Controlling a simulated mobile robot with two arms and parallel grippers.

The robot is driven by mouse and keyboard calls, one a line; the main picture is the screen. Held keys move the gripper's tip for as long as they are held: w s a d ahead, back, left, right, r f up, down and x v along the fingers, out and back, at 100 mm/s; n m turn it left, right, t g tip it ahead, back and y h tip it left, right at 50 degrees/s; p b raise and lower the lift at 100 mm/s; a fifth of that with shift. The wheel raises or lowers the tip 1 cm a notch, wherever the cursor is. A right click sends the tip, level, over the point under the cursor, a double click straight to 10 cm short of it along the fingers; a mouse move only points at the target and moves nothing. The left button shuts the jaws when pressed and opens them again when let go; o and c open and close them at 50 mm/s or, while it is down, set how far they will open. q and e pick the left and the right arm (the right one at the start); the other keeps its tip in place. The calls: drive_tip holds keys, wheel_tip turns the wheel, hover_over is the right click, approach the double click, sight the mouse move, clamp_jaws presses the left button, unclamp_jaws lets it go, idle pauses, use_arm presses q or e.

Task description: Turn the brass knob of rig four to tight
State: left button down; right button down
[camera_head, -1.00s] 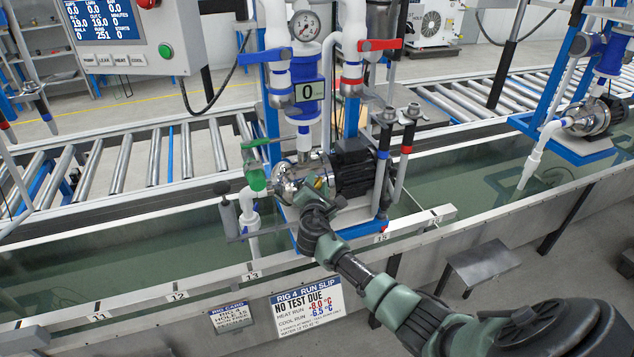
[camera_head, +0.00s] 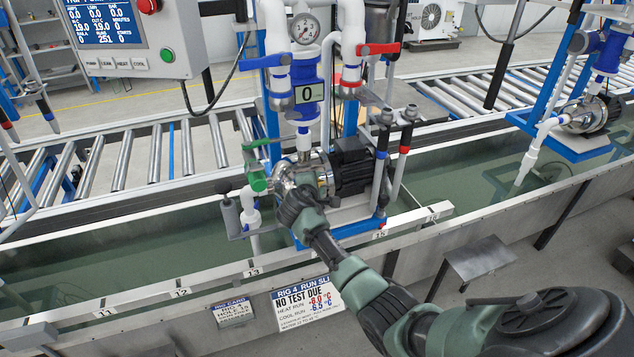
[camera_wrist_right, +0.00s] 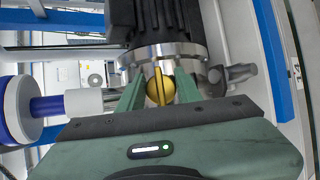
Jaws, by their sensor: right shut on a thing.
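The brass knob (camera_wrist_right: 160,88) sits on the silver front of the rig four pump in the right wrist view. Both green fingers of my right gripper (camera_wrist_right: 160,92) are shut on it, one on each side. In the head view the right gripper (camera_head: 306,186) is at the steel pump housing (camera_head: 292,172), and the wrist hides the knob there. The rig four slip (camera_head: 307,300) hangs on the trough front. My left gripper is not in view.
A green-handled valve (camera_head: 257,178) and a grey cylinder (camera_head: 230,216) stand just left of the gripper. The trough rim (camera_head: 200,285) lies below. A control panel (camera_head: 130,40) hangs upper left.

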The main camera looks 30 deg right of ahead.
idle(0.5)
drive_tip(key=c, duration=1)
unclamp_jaws()
drive_tip(key=v, duration=0.7)
drive_tip(key=shift+s+a+r, duration=0.2)
drive_tip(key=shift+s+r, duration=0.05)
drive_tip(key=shift+s, duration=0.05)
